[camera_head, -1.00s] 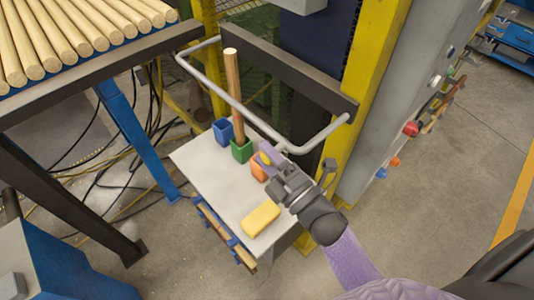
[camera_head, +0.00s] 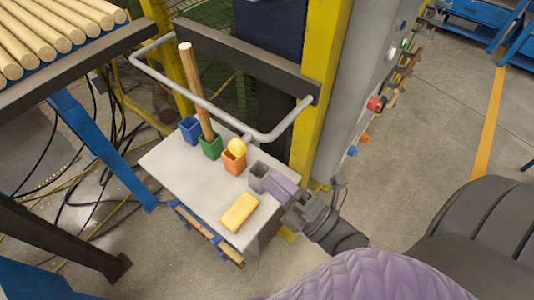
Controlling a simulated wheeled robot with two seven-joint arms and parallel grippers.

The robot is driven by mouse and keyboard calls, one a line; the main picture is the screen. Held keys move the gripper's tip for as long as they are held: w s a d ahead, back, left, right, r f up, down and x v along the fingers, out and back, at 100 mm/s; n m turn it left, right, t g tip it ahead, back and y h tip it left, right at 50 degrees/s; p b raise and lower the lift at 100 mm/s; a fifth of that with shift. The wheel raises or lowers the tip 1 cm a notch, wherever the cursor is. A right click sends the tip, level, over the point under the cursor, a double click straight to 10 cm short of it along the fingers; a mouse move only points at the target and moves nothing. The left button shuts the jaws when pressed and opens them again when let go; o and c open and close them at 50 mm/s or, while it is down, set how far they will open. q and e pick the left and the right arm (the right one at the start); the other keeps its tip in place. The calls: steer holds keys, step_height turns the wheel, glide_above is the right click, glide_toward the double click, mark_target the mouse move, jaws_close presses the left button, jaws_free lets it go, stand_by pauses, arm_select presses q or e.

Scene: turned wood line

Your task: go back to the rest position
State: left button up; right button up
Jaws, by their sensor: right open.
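My right gripper (camera_head: 281,187), with purple fingers, is open at the right edge of a small pale table (camera_head: 180,171). It is beside and partly in front of a grey cup (camera_head: 258,178); I cannot tell whether they touch. No object shows between its fingers. My right arm reaches in from the lower right. My left gripper is not in view.
On the table, a blue cup (camera_head: 190,129), a green cup (camera_head: 211,147) holding a wooden rod (camera_head: 196,92), and an orange cup (camera_head: 234,163) with a yellow piece (camera_head: 237,146) stand in a row. A yellow block (camera_head: 239,212) lies in front. A bent grey rail (camera_head: 215,111) runs behind.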

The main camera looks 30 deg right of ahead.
steer(key=s+d+f+m+g+h, duration=0.1)
steer(key=s+f+m+g+h, duration=0.2)
steer(key=f+m, duration=0.5)
steer(key=f+m+g+h, duration=0.3)
steer(key=f+g, duration=0.1)
steer(key=f, duration=0.8)
steer(key=s+f+m+g+h, duration=0.1)
steer(key=s+f+m+g, duration=0.3)
steer(key=s, duration=0.7)
steer(key=s+d+f+m+g, duration=0.1)
steer(key=s+f+m+g, duration=0.3)
steer(key=s+f+g, duration=0.4)
steer(key=s+f, duration=0.3)
steer(key=shift+f+m+h, duration=0.2)
steer(key=shift+m+h, duration=0.2)
steer(key=shift+d, duration=0.1)
